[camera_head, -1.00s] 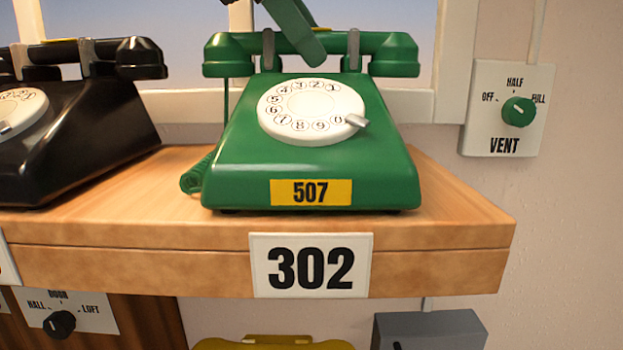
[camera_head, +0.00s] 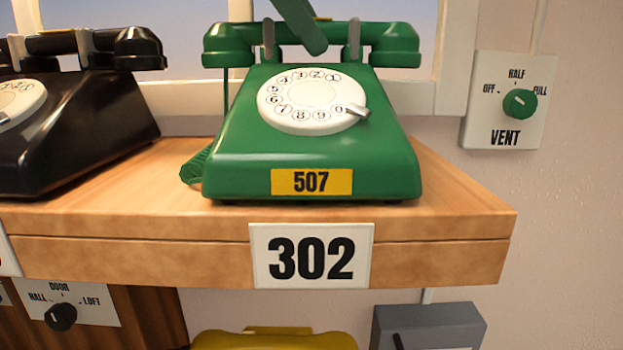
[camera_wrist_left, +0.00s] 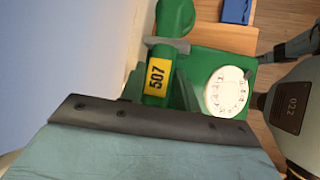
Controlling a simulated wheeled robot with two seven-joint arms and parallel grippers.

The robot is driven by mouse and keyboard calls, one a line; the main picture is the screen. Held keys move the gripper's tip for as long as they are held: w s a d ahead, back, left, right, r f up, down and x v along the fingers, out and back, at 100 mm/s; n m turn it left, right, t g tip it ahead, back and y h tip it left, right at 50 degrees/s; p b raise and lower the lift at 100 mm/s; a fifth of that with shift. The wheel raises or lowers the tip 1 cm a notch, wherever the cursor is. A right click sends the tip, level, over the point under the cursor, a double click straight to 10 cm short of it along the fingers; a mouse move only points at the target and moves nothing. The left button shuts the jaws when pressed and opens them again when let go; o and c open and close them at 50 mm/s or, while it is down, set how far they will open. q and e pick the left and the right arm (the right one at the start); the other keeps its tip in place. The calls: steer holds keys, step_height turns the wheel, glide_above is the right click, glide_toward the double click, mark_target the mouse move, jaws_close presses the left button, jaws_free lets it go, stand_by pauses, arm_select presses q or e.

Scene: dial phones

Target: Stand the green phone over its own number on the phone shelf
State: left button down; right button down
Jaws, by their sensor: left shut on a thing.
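The green phone (camera_head: 312,160) is upright at the right end of the wooden phone shelf (camera_head: 450,215), above the white 302 plate (camera_head: 311,256). Its yellow label (camera_head: 312,181) reads 507, so label and plate differ. Its base is very close to the shelf top; I cannot tell if it touches. My left gripper (camera_head: 300,25) is shut on its handset (camera_head: 385,45), near the middle, coming from above. In the left wrist view, the green phone (camera_wrist_left: 208,62) and a 507 label (camera_wrist_left: 157,77) show past the dark gripper edge.
A black phone (camera_head: 75,125) stands to the left on the shelf. A VENT knob panel (camera_head: 505,100) is on the wall at right. Below are a yellow thing (camera_head: 270,340), a grey box (camera_head: 430,325) and a knob panel (camera_head: 70,305). Windows are behind.

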arm_select(q)
steer(key=shift+r+p, duration=0.35)
steer(key=shift+r, duration=1.55)
stand_by(0.4)
